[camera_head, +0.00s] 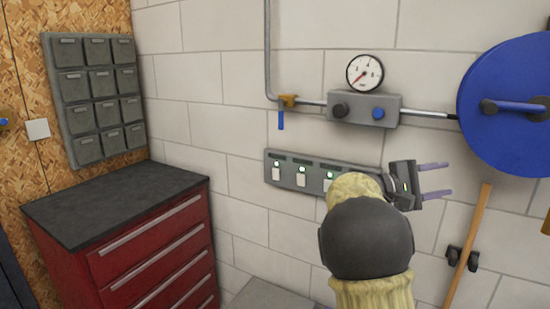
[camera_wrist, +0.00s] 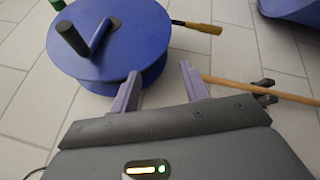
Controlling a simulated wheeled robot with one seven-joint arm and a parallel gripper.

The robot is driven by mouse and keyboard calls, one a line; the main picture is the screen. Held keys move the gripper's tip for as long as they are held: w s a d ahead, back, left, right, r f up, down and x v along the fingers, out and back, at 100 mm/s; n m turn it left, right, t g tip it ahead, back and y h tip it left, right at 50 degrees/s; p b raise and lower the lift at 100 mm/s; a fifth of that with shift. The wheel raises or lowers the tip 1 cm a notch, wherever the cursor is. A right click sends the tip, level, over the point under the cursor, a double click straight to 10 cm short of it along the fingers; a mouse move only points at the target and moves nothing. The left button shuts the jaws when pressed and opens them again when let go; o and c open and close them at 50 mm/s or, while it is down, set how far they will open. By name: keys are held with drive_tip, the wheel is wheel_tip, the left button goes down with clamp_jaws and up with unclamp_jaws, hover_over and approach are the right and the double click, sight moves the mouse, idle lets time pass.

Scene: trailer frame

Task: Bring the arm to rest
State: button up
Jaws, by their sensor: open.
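My gripper (camera_head: 436,181) is at the right of the head view, in front of the tiled wall, with its two purple fingers apart and pointing right. In the wrist view my gripper (camera_wrist: 160,88) is also open, with nothing between its fingers. My arm comes up from the bottom of the head view and hides part of the switch panel (camera_head: 286,176) on the wall. Green lights show above its switches. A blue reel (camera_head: 510,125) with a crank handle is on the wall beyond the fingers, and it also shows in the wrist view (camera_wrist: 115,35).
A red drawer cabinet (camera_head: 140,255) with a dark top stands at the left, below grey wall bins (camera_head: 95,95). A gauge (camera_head: 365,72) and a grey regulator box (camera_head: 362,108) sit on a pipe. A wooden handle (camera_head: 467,245) hangs in a black clip below the reel.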

drive_tip(key=s+a+f+y+p, duration=0.1)
drive_tip(key=s+a+f+y, duration=0.1)
drive_tip(key=s+f+y, duration=0.3)
drive_tip(key=s+a+f+t+y+p, duration=0.1)
drive_tip(key=a+f+y, duration=0.15)
drive_tip(key=f, duration=0.45)
drive_tip(key=s+a+f+y+p, duration=0.2)
drive_tip(key=s+f+y, duration=0.15)
drive_tip(key=f, duration=0.25)
drive_tip(key=s+a+f+m+t+y+p, duration=0.1)
drive_tip(key=s+a+y, duration=0.3)
drive_tip(key=a, duration=0.4)
drive_tip(key=s+a+f+m+t+y+p, duration=0.1)
drive_tip(key=s+a+f+m+y+p, duration=0.1)
drive_tip(key=s+a, duration=0.5)
wheel_tip(320, 180, down, 2)
drive_tip(key=a+m+y, duration=0.1)
drive_tip(key=a+y, duration=0.1)
drive_tip(key=shift+s+y, duration=0.15)
drive_tip(key=shift+y, duration=0.25)
drive_tip(key=shift+f, duration=0.1)
